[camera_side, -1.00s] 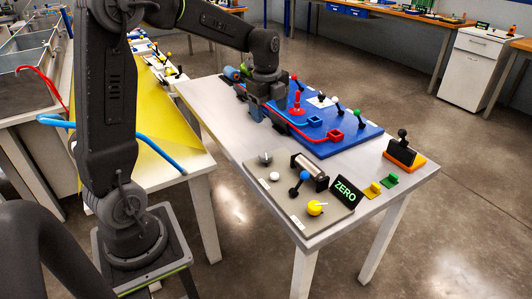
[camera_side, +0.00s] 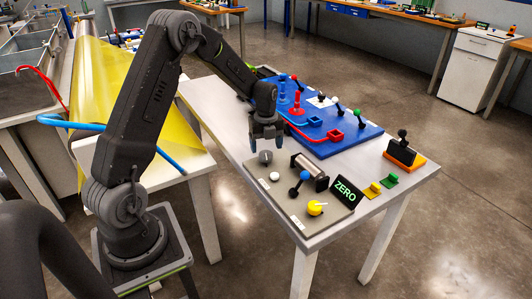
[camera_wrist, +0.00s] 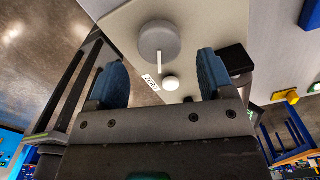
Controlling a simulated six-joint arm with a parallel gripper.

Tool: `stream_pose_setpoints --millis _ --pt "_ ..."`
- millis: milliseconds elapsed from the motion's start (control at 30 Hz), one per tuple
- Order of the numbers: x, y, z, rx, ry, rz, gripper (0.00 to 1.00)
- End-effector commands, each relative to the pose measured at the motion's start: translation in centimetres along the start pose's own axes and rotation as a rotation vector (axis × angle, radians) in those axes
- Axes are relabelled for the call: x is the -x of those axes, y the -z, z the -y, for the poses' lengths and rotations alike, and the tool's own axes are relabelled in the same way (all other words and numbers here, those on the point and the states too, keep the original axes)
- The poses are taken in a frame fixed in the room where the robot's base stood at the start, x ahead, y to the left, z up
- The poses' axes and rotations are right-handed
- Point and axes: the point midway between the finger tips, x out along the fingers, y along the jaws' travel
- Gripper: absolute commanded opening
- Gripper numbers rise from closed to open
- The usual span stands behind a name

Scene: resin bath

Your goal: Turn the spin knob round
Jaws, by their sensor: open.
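A round grey knob (camera_side: 265,157) with a white pointer sits on the grey panel (camera_side: 291,210), near the panel's far left corner. It also shows in the wrist view (camera_wrist: 159,38), ahead of and roughly centred between my fingertips. My gripper (camera_side: 266,146) points down just above this knob, apart from it in the wrist view. In that view my gripper (camera_wrist: 160,72) has its two blue fingers spread with nothing between them. I cannot tell from looks alone which knob is the spin knob.
A white button (camera_side: 274,177), a metal cylinder (camera_side: 308,168) and a blue-ball lever (camera_side: 304,175) share the panel. A sign reading ZERO (camera_side: 345,190) stands at its right. A blue board (camera_side: 345,143) with levers lies behind.

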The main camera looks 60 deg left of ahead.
Motion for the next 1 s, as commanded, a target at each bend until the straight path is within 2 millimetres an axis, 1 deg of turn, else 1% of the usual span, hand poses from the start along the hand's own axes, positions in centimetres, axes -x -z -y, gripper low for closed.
stream_pose_setpoints --millis 33,100,233,367,600,1000 --pt "-0.9 0.1 -0.1 0.0 -0.003 -0.003 0.75" --pt "-1.9 0.1 0.0 0.0 -0.002 -0.002 0.75" --pt "-3.0 0.0 0.0 0.0 -0.001 -0.001 0.75" --pt "-3.4 0.0 0.0 0.0 -0.001 -0.001 0.75" --pt "-3.4 0.0 0.0 0.001 0.0 0.0 0.75" --pt "-3.4 0.0 0.0 0.0 0.0 0.0 0.37"
